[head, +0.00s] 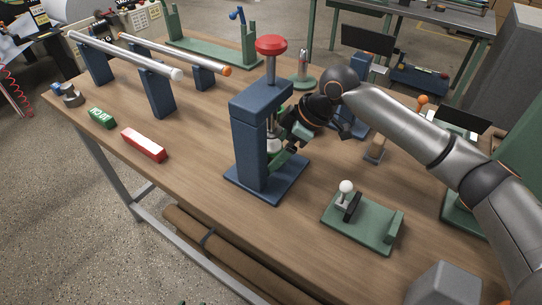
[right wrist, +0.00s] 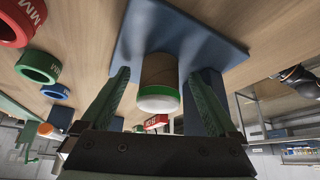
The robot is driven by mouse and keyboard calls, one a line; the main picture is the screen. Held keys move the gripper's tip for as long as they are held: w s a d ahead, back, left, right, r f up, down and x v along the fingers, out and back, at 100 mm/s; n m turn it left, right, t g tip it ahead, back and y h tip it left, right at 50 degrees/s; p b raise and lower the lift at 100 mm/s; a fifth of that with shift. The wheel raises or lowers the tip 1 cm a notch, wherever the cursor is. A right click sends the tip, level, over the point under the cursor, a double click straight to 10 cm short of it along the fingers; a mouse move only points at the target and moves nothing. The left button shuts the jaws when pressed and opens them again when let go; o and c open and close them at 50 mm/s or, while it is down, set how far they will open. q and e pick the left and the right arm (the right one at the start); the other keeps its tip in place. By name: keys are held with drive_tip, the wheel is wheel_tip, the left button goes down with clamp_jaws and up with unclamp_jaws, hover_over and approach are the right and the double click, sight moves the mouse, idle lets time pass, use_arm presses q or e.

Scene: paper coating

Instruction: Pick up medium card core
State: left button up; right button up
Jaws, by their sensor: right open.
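A short brown card-coloured cylinder (right wrist: 158,72) with a green band and white end shows in the right wrist view, and looks like the medium card core. It stands on the blue base plate (right wrist: 120,45) of the blue press (head: 262,128). My right gripper (right wrist: 150,95) is open, its two green fingers on either side of the cylinder with visible gaps, so it is not gripped. In the head view, the right gripper (head: 282,150) reaches into the press from the right, and the press column and gripper mostly hide the cylinder. My left gripper is not in view.
The press has a red knob (head: 271,45) on top. A green fixture (head: 365,222) with a white-knobbed lever stands to its right. A red block (head: 144,145) and a green block (head: 102,117) lie to the left.

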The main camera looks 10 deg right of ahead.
drive_tip(key=shift+a+f, duration=0.15)
drive_tip(key=shift+f, duration=0.1)
drive_tip(key=c, duration=1.4)
drive_tip(key=shift+r, duration=0.1)
